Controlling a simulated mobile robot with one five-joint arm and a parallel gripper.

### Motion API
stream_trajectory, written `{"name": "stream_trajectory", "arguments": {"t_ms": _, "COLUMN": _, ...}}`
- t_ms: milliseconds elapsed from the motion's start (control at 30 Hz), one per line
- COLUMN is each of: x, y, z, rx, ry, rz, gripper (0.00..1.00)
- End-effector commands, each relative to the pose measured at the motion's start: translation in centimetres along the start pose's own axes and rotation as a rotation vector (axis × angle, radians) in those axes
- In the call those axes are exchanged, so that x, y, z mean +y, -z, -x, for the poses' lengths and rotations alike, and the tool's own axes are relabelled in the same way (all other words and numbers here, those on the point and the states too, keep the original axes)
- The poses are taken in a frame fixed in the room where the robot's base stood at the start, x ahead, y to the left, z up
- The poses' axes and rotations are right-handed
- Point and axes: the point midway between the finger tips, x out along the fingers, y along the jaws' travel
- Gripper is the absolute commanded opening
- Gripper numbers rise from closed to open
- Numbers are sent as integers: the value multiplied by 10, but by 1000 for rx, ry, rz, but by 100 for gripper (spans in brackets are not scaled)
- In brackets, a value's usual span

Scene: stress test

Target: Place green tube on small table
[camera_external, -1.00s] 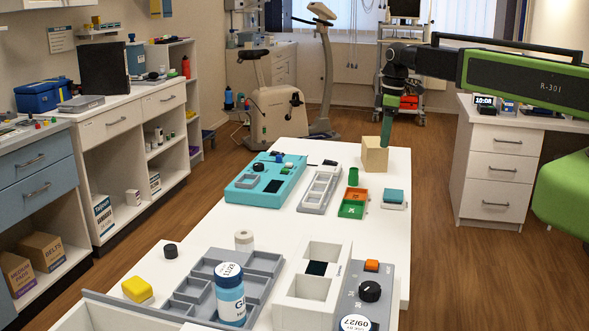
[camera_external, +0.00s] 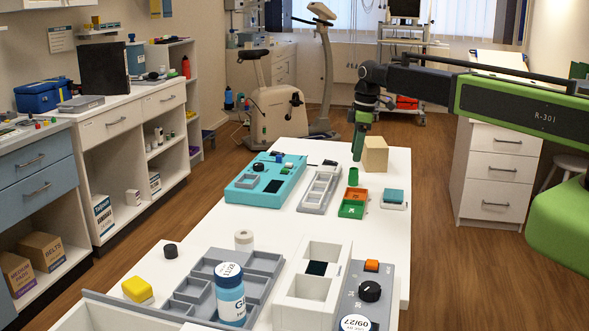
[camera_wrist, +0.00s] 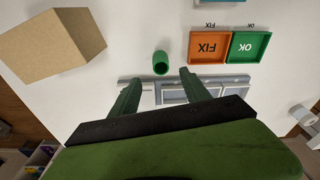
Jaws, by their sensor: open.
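The green tube (camera_external: 353,176) is a short hollow cylinder on the long white table (camera_external: 262,212), left of the wooden block. It also shows in the wrist view (camera_wrist: 161,63), just beyond and between my fingertips. My gripper (camera_external: 358,158) points down behind the tube and beside the block in the external view. In the wrist view my gripper (camera_wrist: 161,77) has its two green fingers spread, with nothing between them. I cannot tell which table is the small table.
A wooden block (camera_external: 375,154) stands right beside my gripper. An orange-and-green tray (camera_external: 353,203), a grey tray (camera_external: 319,189) and a teal board (camera_external: 265,181) are close by. A white drawer unit (camera_external: 497,177) stands to the right, across open floor.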

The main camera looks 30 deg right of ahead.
Motion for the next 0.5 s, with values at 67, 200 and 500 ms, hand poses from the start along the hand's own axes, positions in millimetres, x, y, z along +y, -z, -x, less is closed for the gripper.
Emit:
{"name": "stream_trajectory", "arguments": {"t_ms": 67, "x": 0, "y": -1, "z": -26, "rx": 0, "ry": 0, "rz": 0, "gripper": 55}}
{"name": "stream_trajectory", "arguments": {"t_ms": 200, "x": 0, "y": 0, "z": -32, "rx": 0, "ry": 0, "rz": 0, "gripper": 55}}
{"name": "stream_trajectory", "arguments": {"t_ms": 500, "x": -2, "y": -4, "z": -54, "rx": 0, "ry": 0, "rz": 0, "gripper": 55}}
